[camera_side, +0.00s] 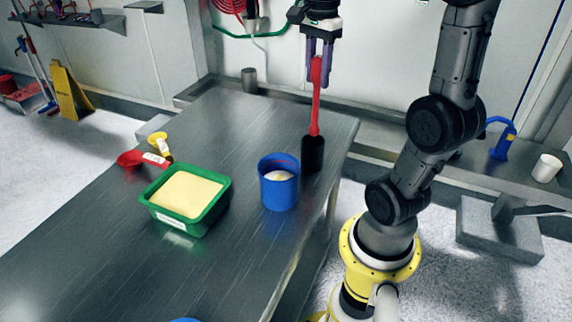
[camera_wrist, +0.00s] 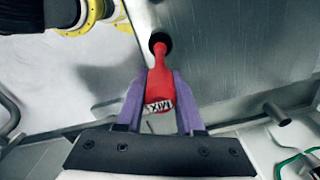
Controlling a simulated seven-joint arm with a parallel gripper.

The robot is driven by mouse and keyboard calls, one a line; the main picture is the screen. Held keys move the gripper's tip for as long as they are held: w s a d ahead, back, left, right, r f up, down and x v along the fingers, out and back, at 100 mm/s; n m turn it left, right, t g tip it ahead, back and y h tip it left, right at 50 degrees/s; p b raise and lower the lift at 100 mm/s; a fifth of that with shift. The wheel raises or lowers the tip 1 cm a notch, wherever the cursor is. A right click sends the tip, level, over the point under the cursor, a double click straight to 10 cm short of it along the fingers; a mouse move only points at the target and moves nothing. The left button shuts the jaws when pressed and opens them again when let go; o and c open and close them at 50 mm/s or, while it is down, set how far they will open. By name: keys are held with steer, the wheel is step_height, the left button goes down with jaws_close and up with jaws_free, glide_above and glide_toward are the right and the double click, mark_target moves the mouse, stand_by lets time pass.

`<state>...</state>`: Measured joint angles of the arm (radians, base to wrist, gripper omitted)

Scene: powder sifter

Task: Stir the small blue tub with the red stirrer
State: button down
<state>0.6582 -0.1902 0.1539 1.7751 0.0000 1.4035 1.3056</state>
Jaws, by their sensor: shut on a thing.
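The red stirrer (camera_side: 317,95) stands upright with its lower end in a black holder (camera_side: 313,153) near the right edge of the table. My gripper (camera_side: 318,72) is shut on the stirrer's top end. In the wrist view the stirrer (camera_wrist: 160,82) sits between my two purple fingers, and its "MIX" label faces the camera. The small blue tub (camera_side: 279,192) stands just left of the holder and has pale powder inside. The stirrer's lower tip is hidden in the holder.
A green tub (camera_side: 168,222) of pale yellow powder stands left of the blue tub. A red scoop (camera_side: 131,159) and a yellow scoop (camera_side: 160,143) lie behind it. A small grey cup (camera_side: 249,80) stands at the back. The table's left front (camera_side: 80,265) is clear.

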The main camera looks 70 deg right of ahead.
stand_by(0.5)
steer(key=shift+s+a+r+n, duration=0.2)
steer(key=shift+a+r+n, duration=0.1)
steer(key=shift+n, duration=0.2)
steer(key=w+a+r+n, duration=0.2)
steer(key=a+n, duration=0.2)
steer(key=a, duration=0.3)
steer(key=w+a+r+n, duration=0.1)
steer(key=a+r+n, duration=0.1)
steer(key=a+n, duration=0.3)
step_height(320, 180, down, 12)
steer(key=a+m, duration=0.1)
steer(key=shift+w+a+f, duration=0.15)
steer(key=shift+w+a, duration=0.05)
stand_by(0.4)
steer(key=shift+s, duration=0.15)
stand_by(0.4)
